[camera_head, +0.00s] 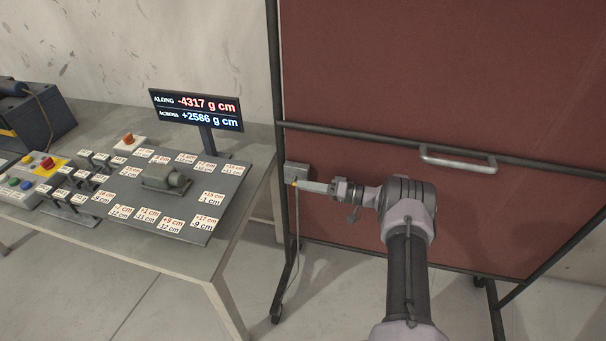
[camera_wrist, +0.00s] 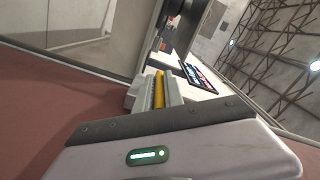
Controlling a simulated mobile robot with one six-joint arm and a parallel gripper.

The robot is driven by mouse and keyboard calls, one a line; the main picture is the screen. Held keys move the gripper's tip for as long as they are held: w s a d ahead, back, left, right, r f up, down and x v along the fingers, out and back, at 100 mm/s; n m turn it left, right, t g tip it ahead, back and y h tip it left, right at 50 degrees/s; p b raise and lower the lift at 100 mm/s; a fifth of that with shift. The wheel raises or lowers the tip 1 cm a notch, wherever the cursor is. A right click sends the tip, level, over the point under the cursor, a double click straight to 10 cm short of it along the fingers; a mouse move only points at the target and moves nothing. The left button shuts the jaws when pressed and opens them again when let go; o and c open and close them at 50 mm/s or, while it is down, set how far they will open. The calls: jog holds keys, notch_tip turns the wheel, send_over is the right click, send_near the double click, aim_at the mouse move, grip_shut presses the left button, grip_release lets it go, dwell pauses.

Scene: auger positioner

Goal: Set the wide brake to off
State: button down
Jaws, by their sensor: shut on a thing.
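A small grey box (camera_head: 297,171) is fixed at the left edge of the red panel, with a cable hanging below it. My gripper (camera_head: 305,186) reaches leftward to the lower front of this box. In the wrist view its fingers (camera_wrist: 160,92) are shut on a narrow yellow piece (camera_wrist: 159,88), with a pale box (camera_wrist: 134,94) just beyond. The yellow piece shows as a small spot at the fingertips in the head view (camera_head: 295,183). No label is readable on the box, so I cannot tell whether it is the wide brake or how it is set.
A table at left carries a dark board (camera_head: 218,207) with number cards and a grey device (camera_head: 166,179). A display (camera_head: 196,110) reads ALONG -4317 g cm, ACROSS +2586 g cm. The red panel (camera_head: 450,70) has a dark frame, crossbar and metal handle (camera_head: 458,160).

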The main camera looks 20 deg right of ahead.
dwell(0.5)
jog(key=c, duration=1.5)
grip_release()
jog(key=shift+f, duration=0.1)
jog(key=shift+o, duration=0.2)
jog(key=p+v, duration=0.1)
jog(key=v, duration=1.6)
jog(key=shift+f+p, duration=0.3)
jog(key=shift+s+d, duration=0.1)
